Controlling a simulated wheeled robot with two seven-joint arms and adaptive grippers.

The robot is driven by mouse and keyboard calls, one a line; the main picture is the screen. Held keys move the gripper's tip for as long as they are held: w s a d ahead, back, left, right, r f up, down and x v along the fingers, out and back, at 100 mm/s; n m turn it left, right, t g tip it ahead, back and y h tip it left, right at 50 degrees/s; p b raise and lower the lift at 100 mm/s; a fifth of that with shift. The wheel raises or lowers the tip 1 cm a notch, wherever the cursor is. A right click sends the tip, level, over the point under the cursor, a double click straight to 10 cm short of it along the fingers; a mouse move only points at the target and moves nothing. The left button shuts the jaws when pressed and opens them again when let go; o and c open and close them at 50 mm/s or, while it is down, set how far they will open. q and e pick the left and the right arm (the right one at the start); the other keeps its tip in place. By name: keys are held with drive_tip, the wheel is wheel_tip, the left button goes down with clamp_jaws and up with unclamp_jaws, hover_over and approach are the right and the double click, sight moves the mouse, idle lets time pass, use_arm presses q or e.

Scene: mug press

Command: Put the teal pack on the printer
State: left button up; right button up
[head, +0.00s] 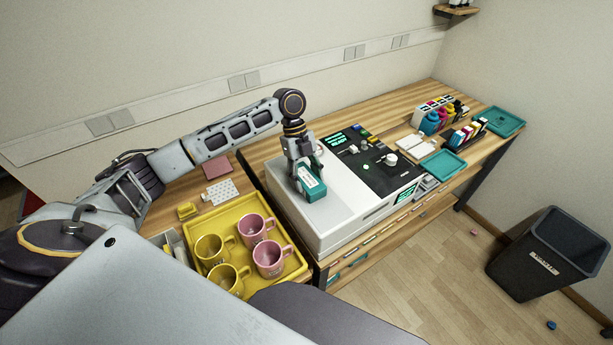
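The teal pack (313,190), a small box with a white label, is at the left part of the printer's white top. The printer (345,207) is a wide white machine with a dark control panel on its right half. My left gripper (305,174) points down with its fingers around the pack and appears shut on it. The fingers are partly hidden by the pack. I cannot tell whether the pack's underside touches the printer top or is just above it. My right gripper is not in view.
A yellow tray (291,267) with pink and yellow mugs stands left of the printer. Teal trays (443,163) and ink bottles (431,122) are on the bench to the right. A black bin (545,255) stands on the floor. White printer top around the pack is clear.

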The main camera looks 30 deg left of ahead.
use_arm(q)
drive_tip(key=o, duration=0.5)
drive_tip(key=shift+r, duration=0.1)
drive_tip(key=b+v, duration=0.1)
drive_tip(key=v, duration=1.1)
drive_tip(key=shift+w+r, duration=0.1)
idle(0.3)
